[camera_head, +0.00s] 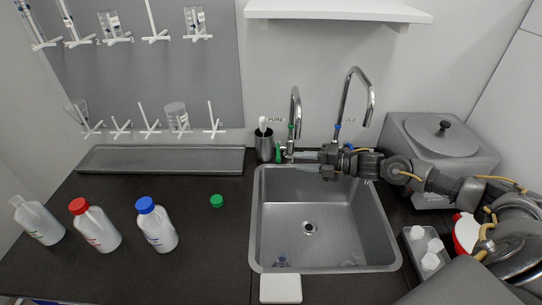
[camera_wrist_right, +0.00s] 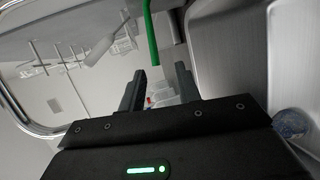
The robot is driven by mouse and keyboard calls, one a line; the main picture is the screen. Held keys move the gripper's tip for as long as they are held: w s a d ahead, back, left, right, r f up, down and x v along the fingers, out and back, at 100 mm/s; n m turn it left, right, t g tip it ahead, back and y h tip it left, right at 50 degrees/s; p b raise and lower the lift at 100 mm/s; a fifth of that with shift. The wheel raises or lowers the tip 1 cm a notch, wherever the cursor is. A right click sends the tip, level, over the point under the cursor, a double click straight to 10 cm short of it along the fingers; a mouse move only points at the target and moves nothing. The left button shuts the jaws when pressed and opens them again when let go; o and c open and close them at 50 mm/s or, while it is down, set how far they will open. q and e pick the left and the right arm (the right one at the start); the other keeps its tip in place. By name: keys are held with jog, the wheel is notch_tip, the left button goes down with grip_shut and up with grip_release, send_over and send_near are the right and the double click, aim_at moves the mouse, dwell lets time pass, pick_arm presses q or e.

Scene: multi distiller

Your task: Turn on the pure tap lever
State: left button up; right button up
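The pure tap (camera_head: 295,108) is a chrome gooseneck behind the sink, with a green mark, beside the "PURE" label. A thin green lever-like piece (camera_head: 278,152) shows near its base; a green rod also shows in the right wrist view (camera_wrist_right: 151,35). I cannot tell for certain that it is the lever. My right gripper (camera_head: 300,160) is over the sink's back edge, pointing left near the tap base. In the right wrist view its two fingers (camera_wrist_right: 158,80) are apart and nothing is between them; the green rod is beyond the fingertips. My left gripper is not in view.
The cold tap (camera_head: 356,95) stands just right, close to my right arm. A dark cup (camera_head: 264,147) with a white-tipped item is left of the pure tap. The sink (camera_head: 325,220) lies below. Capped bottles (camera_head: 155,225) stand on the left counter; a steel box (camera_head: 440,150) is at right.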

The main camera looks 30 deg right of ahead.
aim_at(278, 151)
jog(key=shift+m, duration=0.4)
jog(key=w+a+p, duration=0.1)
jog(key=w, duration=0.2)
jog(key=w+a, duration=0.2)
jog(key=w+a+f+p, duration=0.1)
jog(key=w+a, duration=0.1)
jog(key=w, duration=0.1)
jog(key=shift+w+a+p, duration=0.1)
jog(key=shift+w+p, duration=0.2)
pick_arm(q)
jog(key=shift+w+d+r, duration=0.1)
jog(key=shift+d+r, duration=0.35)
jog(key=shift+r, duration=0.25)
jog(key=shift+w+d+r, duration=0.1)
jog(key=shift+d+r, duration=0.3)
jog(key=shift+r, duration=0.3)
pick_arm(e)
jog(key=shift+w+a+f, duration=0.3)
jog(key=shift+w+a, duration=0.15)
jog(key=shift+a, duration=0.05)
jog(key=shift+c, duration=0.4)
grip_shut()
